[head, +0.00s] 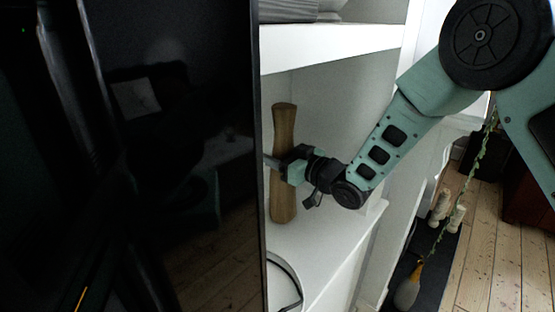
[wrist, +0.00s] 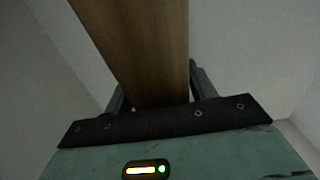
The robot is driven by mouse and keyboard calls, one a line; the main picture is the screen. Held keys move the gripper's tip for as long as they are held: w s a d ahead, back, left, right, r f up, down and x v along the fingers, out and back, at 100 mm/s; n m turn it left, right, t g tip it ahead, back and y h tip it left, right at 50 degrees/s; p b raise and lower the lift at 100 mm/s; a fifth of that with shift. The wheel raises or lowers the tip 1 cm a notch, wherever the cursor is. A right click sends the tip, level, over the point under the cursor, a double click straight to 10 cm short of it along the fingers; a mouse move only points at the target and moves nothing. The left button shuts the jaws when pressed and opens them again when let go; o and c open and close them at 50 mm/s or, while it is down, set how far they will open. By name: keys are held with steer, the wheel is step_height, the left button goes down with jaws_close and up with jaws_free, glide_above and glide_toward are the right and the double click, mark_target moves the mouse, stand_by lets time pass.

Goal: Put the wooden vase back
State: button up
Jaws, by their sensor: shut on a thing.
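The wooden vase (head: 283,133) is a tall, slim brown piece, narrower at the middle. It stands upright on or just above the white shelf (head: 335,240) in the head view; I cannot tell whether its base touches. My gripper (head: 277,166) is shut on the vase at about mid-height, reaching in from the right. In the wrist view the vase (wrist: 140,45) fills the space between the fingers (wrist: 160,95). The vase's left edge lies close to the black screen in the head view.
A large black glossy screen (head: 180,150) covers the left and stands in front of the shelf. An upper white shelf board (head: 335,45) is above the vase. A dark cable loop (head: 290,275) lies on the lower shelf. Wooden floor (head: 490,260) is open at the right.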

steer(key=shift+f, duration=0.8)
steer(key=shift+f, duration=0.15)
steer(key=o, duration=1.4)
steer(key=shift+c, duration=0.2)
